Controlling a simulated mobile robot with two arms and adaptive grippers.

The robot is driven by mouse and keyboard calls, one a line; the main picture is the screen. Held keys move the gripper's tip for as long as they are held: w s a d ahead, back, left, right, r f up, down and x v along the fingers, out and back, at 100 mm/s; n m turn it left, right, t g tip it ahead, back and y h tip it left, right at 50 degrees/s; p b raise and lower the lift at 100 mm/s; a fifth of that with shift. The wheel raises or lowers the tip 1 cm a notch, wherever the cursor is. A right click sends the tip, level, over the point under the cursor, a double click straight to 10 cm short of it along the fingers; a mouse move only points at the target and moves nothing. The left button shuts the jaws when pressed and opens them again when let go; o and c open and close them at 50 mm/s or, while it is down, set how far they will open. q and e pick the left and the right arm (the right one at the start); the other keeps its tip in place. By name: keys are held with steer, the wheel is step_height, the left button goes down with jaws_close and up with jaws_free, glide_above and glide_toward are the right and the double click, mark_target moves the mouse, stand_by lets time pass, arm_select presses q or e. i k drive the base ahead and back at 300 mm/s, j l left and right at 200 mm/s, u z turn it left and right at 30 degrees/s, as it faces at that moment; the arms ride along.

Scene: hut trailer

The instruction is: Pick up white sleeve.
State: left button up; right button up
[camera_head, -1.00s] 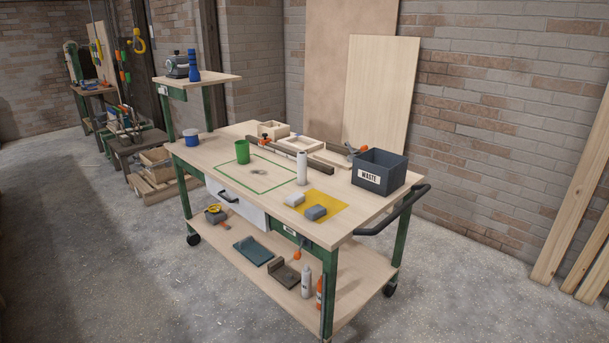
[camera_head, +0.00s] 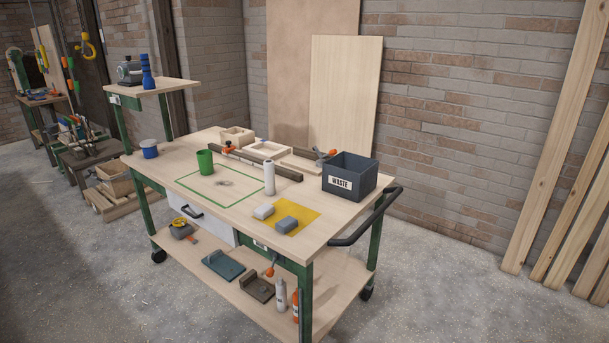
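A white upright cylinder (camera_head: 269,177), which looks like the white sleeve, stands on the workbench top (camera_head: 235,223). It is just right of the green outlined rectangle and behind the yellow mat (camera_head: 305,211). A white bottle-like cylinder (camera_head: 281,295) also stands on the lower shelf (camera_head: 232,287). Neither of my grippers shows in the head view.
A black handle (camera_head: 372,218) juts from the bench's right end. The floor in front is clear.

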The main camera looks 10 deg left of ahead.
mark_target(268, 165)
steer(key=i+j+z, duration=0.15)
steer(key=j, duration=0.2)
steer(key=i+j+z, duration=0.15)
steer(key=j, duration=0.25)
steer(key=i+j+z, duration=0.1)
steer(key=j, duration=0.3)
steer(key=i+j+z, duration=0.15)
steer(key=j, duration=0.25)
steer(key=i+j+z, duration=0.15)
steer(key=j, duration=0.25)
